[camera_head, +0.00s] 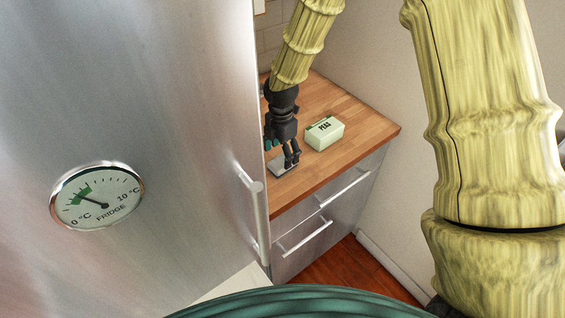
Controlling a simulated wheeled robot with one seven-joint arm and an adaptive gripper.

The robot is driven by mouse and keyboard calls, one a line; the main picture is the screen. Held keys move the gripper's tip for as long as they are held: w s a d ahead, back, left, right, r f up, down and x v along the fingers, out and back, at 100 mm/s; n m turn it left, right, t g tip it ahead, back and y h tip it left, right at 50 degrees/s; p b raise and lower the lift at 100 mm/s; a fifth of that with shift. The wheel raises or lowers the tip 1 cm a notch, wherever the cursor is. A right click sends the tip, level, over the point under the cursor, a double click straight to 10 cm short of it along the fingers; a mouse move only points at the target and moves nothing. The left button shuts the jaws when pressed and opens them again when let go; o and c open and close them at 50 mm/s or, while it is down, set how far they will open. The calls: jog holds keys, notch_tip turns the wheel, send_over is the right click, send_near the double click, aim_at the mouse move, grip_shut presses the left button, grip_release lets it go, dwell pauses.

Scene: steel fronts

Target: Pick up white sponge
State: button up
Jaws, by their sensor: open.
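A flat, pale grey-white piece (277,171), which looks like the white sponge, lies on the wooden counter near its front edge, beside the fridge. My gripper (290,162) points down right over it, with the dark fingers covering part of it. The jaws are open. I cannot tell whether the fingertips touch the piece or stand just around it.
A pale green box marked PEAS (325,133) stands on the counter (362,122) just right of my gripper. The steel fridge (150,110) with its handle stands close on the left. Drawers (305,235) are below. The counter's right part is clear.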

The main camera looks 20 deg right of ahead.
aim_at(282, 161)
jog(key=shift+d+f+p, duration=0.1)
jog(key=shift+f+p, duration=0.8)
jog(key=shift+f, duration=1.3)
jog(key=shift+s, duration=0.1)
jog(key=c, duration=1)
